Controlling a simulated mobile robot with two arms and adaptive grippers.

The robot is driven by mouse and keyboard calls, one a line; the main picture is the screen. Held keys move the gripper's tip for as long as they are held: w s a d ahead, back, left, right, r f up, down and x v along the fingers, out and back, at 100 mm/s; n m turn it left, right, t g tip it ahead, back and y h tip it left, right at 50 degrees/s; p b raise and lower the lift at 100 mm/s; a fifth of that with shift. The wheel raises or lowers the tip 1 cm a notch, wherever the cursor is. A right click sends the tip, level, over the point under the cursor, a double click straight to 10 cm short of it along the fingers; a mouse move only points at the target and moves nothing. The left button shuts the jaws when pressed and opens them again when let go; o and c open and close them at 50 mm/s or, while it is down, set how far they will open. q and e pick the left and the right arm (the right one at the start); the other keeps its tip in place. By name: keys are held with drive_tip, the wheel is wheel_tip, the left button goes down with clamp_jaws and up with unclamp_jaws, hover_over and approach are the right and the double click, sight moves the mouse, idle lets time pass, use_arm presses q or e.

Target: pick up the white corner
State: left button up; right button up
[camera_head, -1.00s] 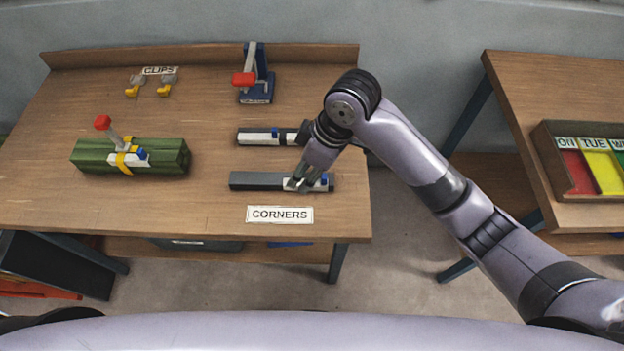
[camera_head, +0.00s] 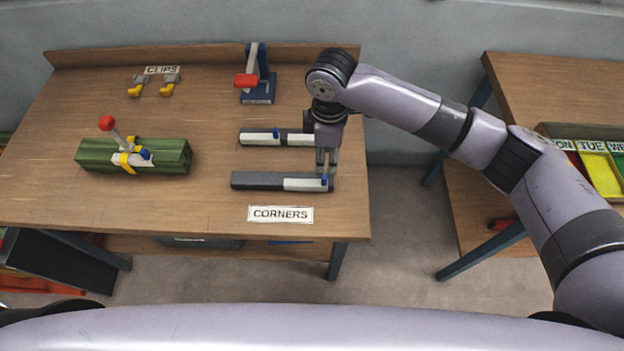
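Two dark bars lie on the wooden workbench (camera_head: 210,205) behind the CORNERS label (camera_head: 280,214). My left gripper is out of view.
A green block with a red-handled clamp (camera_head: 130,155) stands on the left. A blue stand with a red handle (camera_head: 257,85) is at the back. Yellow-tipped clips (camera_head: 166,87) lie back left. A second table (camera_head: 520,80) with a coloured tray is on the right.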

sight(323, 177)
wheel_tip(323, 177, down, 3)
drive_tip(key=shift+a, duration=0.1)
drive_tip(key=f+p, duration=0.1)
drive_tip(key=f, duration=0.1)
drive_tip(key=f+p, duration=0.1)
drive_tip(key=f, duration=0.1)
drive_tip(key=shift+s+a+f, duration=0.1)
drive_tip(key=shift+s+f, duration=0.1)
drive_tip(key=shift+f, duration=0.45)
drive_tip(key=shift+c, duration=0.4)
clamp_jaws()
